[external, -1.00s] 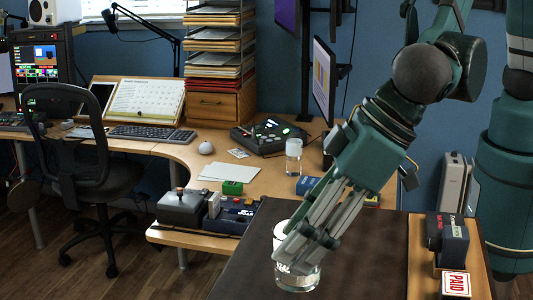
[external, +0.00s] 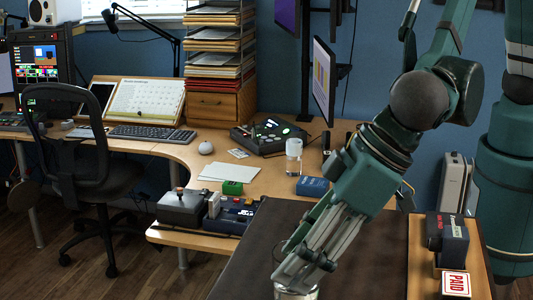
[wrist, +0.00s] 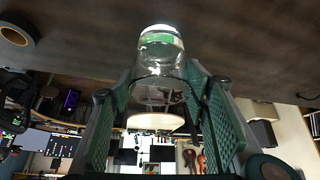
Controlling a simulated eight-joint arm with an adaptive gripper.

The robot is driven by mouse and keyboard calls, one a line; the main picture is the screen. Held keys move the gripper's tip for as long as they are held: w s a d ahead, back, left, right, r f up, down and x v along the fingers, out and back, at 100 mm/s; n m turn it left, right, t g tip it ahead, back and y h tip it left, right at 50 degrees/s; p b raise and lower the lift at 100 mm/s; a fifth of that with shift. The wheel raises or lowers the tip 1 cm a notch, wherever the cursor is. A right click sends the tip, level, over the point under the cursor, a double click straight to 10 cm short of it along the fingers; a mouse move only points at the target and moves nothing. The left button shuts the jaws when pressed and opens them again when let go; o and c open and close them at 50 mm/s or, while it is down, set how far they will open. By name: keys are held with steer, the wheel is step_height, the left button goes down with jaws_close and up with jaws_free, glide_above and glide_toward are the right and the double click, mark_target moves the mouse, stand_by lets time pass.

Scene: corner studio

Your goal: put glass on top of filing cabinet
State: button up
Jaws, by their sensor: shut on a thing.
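A clear glass (external: 284,294) stands low in the external view at the front of the dark brown surface, partly hidden by my fingers and cut by the bottom edge. My gripper (external: 303,268) points down at a slant and is shut on this glass. In the wrist view, the glass (wrist: 160,52) is between the green finger pads of my gripper (wrist: 168,95). A wooden drawer unit (external: 212,106) stands at the back under stacked paper trays. I cannot tell whether it is the filing cabinet.
A second glass (external: 293,156) stands on the wooden desk (external: 240,185). A blue box (external: 312,186) lies near it. The dark brown surface (external: 250,245) has free room left of my gripper.

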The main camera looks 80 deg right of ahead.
steer(key=shift+f, duration=0.15)
steer(key=o, duration=1.1)
